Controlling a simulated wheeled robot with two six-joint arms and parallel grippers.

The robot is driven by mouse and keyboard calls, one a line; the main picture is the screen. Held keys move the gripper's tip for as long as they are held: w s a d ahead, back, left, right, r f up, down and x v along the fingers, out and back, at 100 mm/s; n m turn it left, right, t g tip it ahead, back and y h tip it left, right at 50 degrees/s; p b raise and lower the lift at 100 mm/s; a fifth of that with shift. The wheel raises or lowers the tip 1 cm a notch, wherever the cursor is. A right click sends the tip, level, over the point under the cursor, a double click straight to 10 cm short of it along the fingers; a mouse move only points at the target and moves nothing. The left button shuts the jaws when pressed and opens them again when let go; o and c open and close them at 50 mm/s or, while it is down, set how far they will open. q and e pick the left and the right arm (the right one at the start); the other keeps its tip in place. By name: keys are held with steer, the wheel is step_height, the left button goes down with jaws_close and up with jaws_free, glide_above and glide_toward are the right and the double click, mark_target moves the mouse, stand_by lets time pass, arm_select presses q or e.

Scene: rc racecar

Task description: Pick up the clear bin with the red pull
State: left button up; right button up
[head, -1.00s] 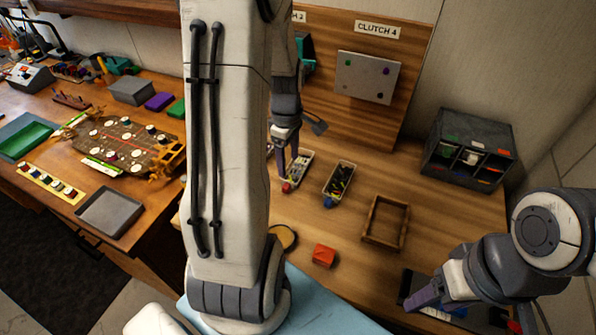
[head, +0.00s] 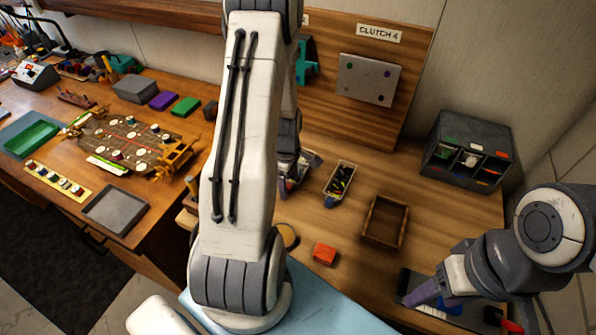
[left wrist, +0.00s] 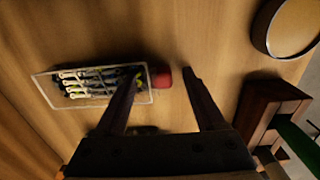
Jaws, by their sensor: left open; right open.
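The clear bin (left wrist: 75,103) with the red pull (left wrist: 162,78) lies on the wooden bench in the left wrist view, filled with small dark and pale parts. In the head view the bin (head: 309,163) is partly hidden behind my left arm. My left gripper (left wrist: 162,71) is open, with the red pull showing between its fingertips; I cannot tell whether they touch it. In the head view my left gripper (head: 286,182) is at the bin's near end, mostly covered by the arm. My right gripper (head: 424,296) is open over a dark tray at the lower right.
A second bin (head: 341,178) with a blue pull stands just right of the first. An empty wooden frame tray (head: 385,222), an orange block (head: 324,253) and a round tin (head: 288,236) lie nearer. A dark organizer (head: 468,150) stands at the back right.

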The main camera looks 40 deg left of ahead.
arm_select(q)
jaws_close()
stand_by(0.3)
